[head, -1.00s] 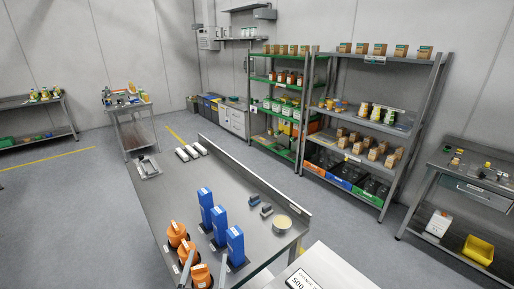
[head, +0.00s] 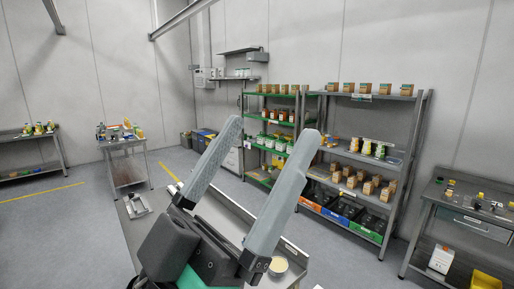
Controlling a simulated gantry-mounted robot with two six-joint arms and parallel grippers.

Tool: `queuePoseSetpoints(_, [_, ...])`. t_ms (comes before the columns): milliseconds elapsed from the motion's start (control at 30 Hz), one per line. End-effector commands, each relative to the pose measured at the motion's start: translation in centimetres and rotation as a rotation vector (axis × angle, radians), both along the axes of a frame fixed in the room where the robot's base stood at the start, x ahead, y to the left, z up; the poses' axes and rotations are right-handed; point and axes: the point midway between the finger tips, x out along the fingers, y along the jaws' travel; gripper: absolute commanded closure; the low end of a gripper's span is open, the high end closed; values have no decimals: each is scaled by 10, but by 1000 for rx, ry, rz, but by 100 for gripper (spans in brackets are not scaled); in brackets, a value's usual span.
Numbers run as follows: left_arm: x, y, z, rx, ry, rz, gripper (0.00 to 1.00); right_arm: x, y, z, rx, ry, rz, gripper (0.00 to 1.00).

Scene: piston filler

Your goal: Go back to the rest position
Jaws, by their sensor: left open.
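My left gripper (head: 262,172) is large in the head view, in front of the steel workbench. Its two long grey fingers point up and stand well apart, with nothing between them. It hides most of the bench top. My right gripper is not in view. The steel workbench (head: 128,228) shows at its left edge and along its far rim. A round tan-topped container (head: 278,267) on the bench shows just beside the gripper's lower right side.
Beyond stand a green shelf rack (head: 272,121), a grey shelf rack (head: 420,125) with boxes and jars, and a side table (head: 470,218) at right. Open grey floor (head: 60,235) lies at left.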

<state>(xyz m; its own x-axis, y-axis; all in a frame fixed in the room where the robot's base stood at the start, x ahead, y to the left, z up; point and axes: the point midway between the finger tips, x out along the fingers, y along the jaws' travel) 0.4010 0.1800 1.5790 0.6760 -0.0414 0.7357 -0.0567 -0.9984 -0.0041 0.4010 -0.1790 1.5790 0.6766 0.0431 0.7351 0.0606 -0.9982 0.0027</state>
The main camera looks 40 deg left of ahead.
Motion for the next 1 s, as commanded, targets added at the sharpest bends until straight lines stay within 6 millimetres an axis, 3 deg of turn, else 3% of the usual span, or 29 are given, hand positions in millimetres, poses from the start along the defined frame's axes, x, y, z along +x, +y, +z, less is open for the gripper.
queuePoseSetpoints(133, [0, 0, 12, -1, 1, -2, 0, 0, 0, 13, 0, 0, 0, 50])
queuePoseSetpoints(267, [0, 0, 52, -1, 1, -3, 0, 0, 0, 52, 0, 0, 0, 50])
queuePoseSetpoints(600, [0, 0, 219, -2, 0, -4, 0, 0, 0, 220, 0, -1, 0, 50])
queuePoseSetpoints(700, [1, 0, 247, -2, 0, -4, 0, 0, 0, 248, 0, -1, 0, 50])
queuePoseSetpoints(800, [1, 0, 255, -2, 1, -4, 0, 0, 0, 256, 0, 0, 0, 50])
queuePoseSetpoints(1000, [1, 0, 249, -2, 2, -4, 0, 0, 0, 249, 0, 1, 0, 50])
